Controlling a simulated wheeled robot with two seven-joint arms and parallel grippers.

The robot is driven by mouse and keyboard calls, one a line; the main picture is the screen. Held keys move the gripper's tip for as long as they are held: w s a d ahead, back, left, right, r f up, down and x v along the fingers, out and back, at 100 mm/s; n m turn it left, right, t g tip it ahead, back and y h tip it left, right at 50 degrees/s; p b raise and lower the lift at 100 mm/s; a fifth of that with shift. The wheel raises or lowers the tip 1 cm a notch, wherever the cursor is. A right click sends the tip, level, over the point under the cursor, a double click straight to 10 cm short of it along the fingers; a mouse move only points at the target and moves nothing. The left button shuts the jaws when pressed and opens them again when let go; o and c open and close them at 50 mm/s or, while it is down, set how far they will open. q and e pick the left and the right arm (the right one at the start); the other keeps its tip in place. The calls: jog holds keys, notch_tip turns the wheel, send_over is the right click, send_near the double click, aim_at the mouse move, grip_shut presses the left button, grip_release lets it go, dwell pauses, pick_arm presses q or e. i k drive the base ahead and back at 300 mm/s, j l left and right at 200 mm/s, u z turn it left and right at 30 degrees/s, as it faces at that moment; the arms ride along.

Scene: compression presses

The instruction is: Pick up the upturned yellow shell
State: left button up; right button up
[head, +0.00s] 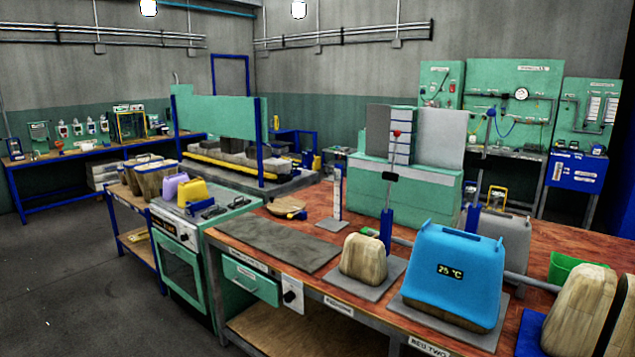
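A small yellow shell (192,191) stands on top of the green oven-like unit (182,268) at the left of the middle in the head view. A purple shell (173,187) stands close beside it on its left. The yellow shell is small here, and I cannot tell clearly which way up it is. Neither of my grippers is in view.
Black tools (215,209) lie right of the yellow shell. Wooden blocks (147,177) stand to its left. The red-brown bench (302,222) holds a grey mat (272,244), a wooden form (363,257) and a blue shell (455,262) reading 25 °C. Floor at left is clear.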

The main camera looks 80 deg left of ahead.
aim_at(194, 189)
jog(key=u, duration=3.6)
jog(key=i+j+u, duration=0.4)
jog(key=i, duration=0.6)
jog(key=i+u, duration=0.35)
jog(key=i, duration=0.65)
